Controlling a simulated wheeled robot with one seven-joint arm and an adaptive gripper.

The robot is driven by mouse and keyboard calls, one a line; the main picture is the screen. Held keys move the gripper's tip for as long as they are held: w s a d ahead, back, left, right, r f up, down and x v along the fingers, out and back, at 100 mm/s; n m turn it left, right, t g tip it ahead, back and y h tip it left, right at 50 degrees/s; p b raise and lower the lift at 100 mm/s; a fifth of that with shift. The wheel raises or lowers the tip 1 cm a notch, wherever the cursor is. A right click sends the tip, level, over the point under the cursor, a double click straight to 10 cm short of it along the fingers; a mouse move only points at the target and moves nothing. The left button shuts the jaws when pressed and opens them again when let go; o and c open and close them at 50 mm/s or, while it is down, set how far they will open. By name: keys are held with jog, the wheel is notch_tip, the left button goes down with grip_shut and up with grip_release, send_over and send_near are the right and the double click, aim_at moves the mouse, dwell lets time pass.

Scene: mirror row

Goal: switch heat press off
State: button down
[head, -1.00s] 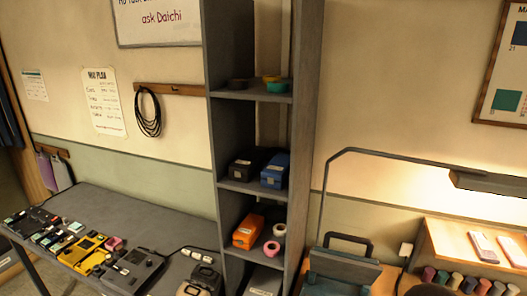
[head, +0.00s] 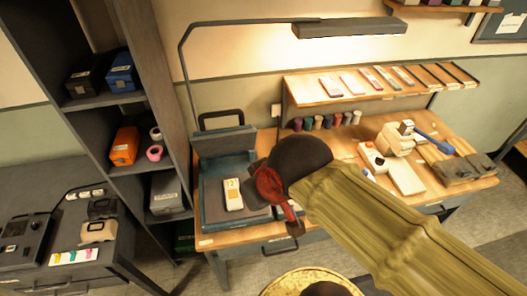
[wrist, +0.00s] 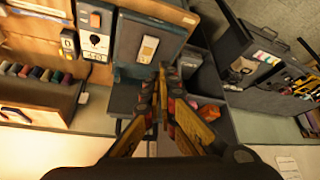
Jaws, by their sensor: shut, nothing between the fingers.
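The heat press (head: 222,165) appears to be the blue-grey machine with a raised dark handle at the left end of the wooden bench. It also shows in the wrist view (wrist: 127,64). A white tag-like piece marked 12 (head: 232,195) lies on its base.
Several thread spools (head: 328,121) stand behind my gripper. A white machine (head: 397,138) and a box with a red button (head: 373,157) are to the right. A lamp (head: 350,27) overhangs the bench. A grey shelf unit (head: 150,75) stands left. A round yellow stool top (head: 312,281) is in front.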

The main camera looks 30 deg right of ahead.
jog(key=w+d+f+m+g+p, duration=0.2)
jog(key=w+d+f+m, duration=0.4)
jog(key=d+f+m, duration=0.3)
jog(key=w+d+f+m+g+p, duration=0.3)
jog(key=w+d+f+m+p, duration=0.2)
jog(key=d+m, duration=0.8)
jog(key=shift+w+d+f+m+g, duration=0.3)
jog(key=shift+w+d+f, duration=0.45)
jog(key=shift+f, duration=1.15)
jog(key=shift+s+d, duration=0.15)
notch_tip(320, 180, down, 14)
jog(key=shift+f+b, duration=0.1)
jog(key=shift+b, duration=0.75)
